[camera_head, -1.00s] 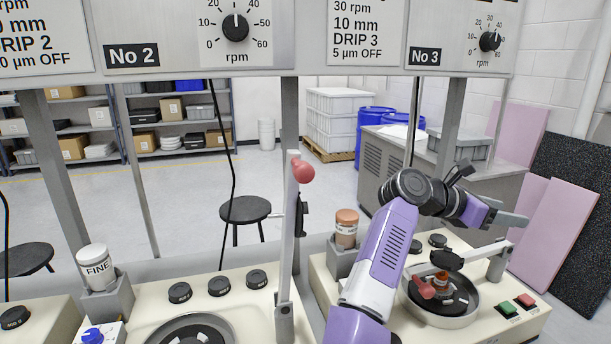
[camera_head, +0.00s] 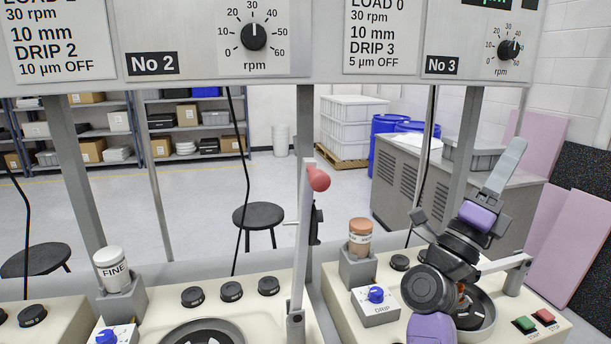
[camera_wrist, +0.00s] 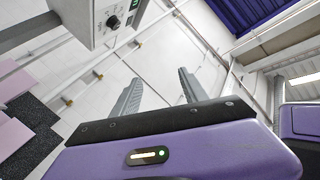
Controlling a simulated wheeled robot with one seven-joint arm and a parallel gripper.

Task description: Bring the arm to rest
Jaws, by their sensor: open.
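My gripper (camera_head: 503,172) is raised at the right in the head view, with its grey fingers pointing up in front of the grey cabinet. In the wrist view my gripper (camera_wrist: 158,88) shows two grey fingers spread apart with nothing between them. My purple and black arm is folded above machine No 3 and hides part of its round plate (camera_head: 482,318). The gripper touches nothing that I can see.
Panel No 3 (camera_head: 440,65) hangs above and left of the gripper. A lever with a red knob (camera_head: 318,179), a brown-capped jar (camera_head: 360,238) and a blue DRIP knob (camera_head: 376,295) stand left of the arm. Green (camera_head: 524,324) and red (camera_head: 544,316) buttons are at the right.

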